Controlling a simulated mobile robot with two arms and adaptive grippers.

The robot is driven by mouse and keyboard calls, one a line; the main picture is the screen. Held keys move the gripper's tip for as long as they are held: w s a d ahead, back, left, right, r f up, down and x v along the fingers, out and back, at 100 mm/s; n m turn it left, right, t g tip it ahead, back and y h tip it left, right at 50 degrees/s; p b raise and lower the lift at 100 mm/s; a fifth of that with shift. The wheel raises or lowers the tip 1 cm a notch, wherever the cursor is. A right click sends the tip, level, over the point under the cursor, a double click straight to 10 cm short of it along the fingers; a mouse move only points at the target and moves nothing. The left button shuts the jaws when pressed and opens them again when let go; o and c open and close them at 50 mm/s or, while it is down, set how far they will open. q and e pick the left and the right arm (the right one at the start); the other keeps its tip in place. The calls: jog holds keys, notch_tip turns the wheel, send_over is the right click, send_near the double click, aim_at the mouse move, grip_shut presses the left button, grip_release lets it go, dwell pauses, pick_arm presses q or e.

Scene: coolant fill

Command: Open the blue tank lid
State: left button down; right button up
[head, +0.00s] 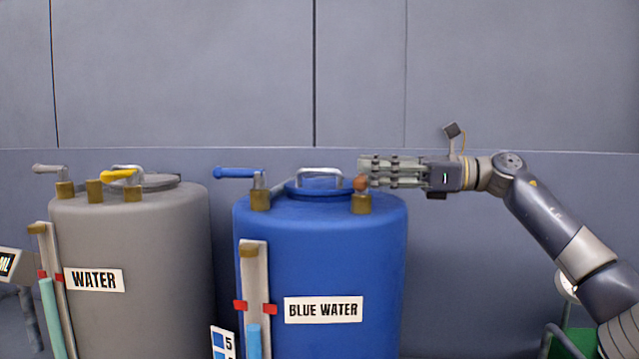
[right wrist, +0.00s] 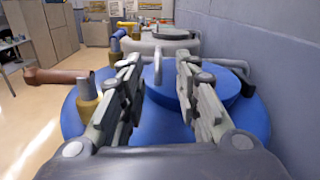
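The blue tank (head: 320,250), labelled BLUE WATER, stands in the middle of the head view. Its round blue lid (head: 318,190) lies flat on top and looks closed, with a silver bar handle (head: 320,171) on it. My right gripper (head: 362,172) points left from the right side, over the tank's right edge, its tips just right of the handle. In the right wrist view, its fingers (right wrist: 158,66) are spread and nothing is clamped between them. The lid (right wrist: 220,82) lies beyond and below the fingers, partly hidden by them. My left gripper is not in view.
A brown-handled valve on a brass fitting (head: 361,203) stands close by my right gripper. A blue valve lever (head: 234,173) is at the tank's left. The grey WATER tank (head: 130,240) stands to the left. A wall (head: 500,90) runs behind.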

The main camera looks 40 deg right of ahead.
aim_at(333, 172)
jog(key=shift+s+f+n, duration=0.1)
jog(key=shift+f+n, duration=0.15)
jog(key=shift+n, duration=0.15)
jog(key=p+x, duration=0.3)
jog(key=x, duration=0.1)
jog(key=p+x, duration=0.3)
jog(key=x, duration=0.1)
jog(key=shift+a+r+p, duration=0.1)
jog(key=shift+r+p, duration=0.1)
jog(key=shift+p, duration=0.1)
jog(key=shift+p+x, duration=0.85)
jog(key=shift+x, duration=0.2)
jog(key=shift+w+a+f, duration=0.1)
jog(key=shift+w+f, duration=0.1)
jog(key=shift+f, duration=0.1)
grip_shut()
